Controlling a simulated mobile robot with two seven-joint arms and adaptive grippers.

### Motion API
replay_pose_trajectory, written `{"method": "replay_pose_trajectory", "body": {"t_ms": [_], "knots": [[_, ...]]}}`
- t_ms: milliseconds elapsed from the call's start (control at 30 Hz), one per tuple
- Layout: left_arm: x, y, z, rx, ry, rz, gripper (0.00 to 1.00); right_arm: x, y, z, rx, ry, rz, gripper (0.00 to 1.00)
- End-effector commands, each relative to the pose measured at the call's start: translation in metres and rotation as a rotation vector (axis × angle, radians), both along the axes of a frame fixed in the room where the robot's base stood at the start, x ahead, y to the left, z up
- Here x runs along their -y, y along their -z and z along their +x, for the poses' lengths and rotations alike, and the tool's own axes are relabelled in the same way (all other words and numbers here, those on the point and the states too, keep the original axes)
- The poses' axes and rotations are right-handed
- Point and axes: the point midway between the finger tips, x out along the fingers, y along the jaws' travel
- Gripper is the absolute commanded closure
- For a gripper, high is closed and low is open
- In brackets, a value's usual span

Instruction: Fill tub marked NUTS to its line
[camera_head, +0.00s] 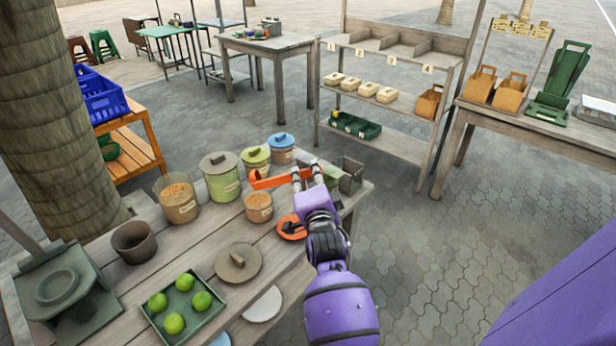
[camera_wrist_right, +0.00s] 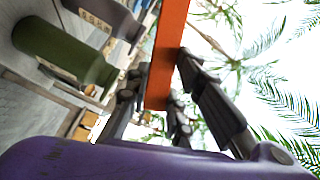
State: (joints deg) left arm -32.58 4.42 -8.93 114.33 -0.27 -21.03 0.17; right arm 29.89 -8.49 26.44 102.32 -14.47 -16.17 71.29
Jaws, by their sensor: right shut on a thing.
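My right gripper (camera_head: 306,180) is shut on an orange scoop-like thing (camera_head: 268,181), held above the far part of the wooden table (camera_head: 215,240). In the right wrist view its orange bar (camera_wrist_right: 167,50) runs between the fingers. A small open tub (camera_head: 259,208) with tan contents and a pale label stands just below and left of the held thing. A larger clear tub (camera_head: 180,203) with orange-brown contents stands further left. The labels are too small to read, so I cannot tell which says NUTS, and no fill line is clear. My left gripper is out of view.
Lidded green (camera_head: 222,184), yellow-green (camera_head: 256,160) and blue (camera_head: 281,156) canisters stand at the back. An orange round piece (camera_head: 291,228) lies near the right edge. A brown pot (camera_head: 134,243), loose lid (camera_head: 238,265) and tray of green fruit (camera_head: 202,322) are nearer.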

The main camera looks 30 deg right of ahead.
Motion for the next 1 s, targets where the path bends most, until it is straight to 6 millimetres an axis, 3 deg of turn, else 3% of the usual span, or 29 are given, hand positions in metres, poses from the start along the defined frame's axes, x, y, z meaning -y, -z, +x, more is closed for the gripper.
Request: {"method": "replay_pose_trajectory", "body": {"t_ms": [367,733,1000], "knots": [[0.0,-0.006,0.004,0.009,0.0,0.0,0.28,-0.013,-0.031,0.006,-0.047,-0.006,-0.123,1.0],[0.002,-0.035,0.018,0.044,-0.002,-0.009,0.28,-0.054,-0.095,0.025,-0.241,-0.003,-0.549,1.0],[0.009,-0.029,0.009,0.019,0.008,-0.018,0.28,-0.101,-0.101,0.046,-0.394,-0.007,-0.849,1.0]]}}
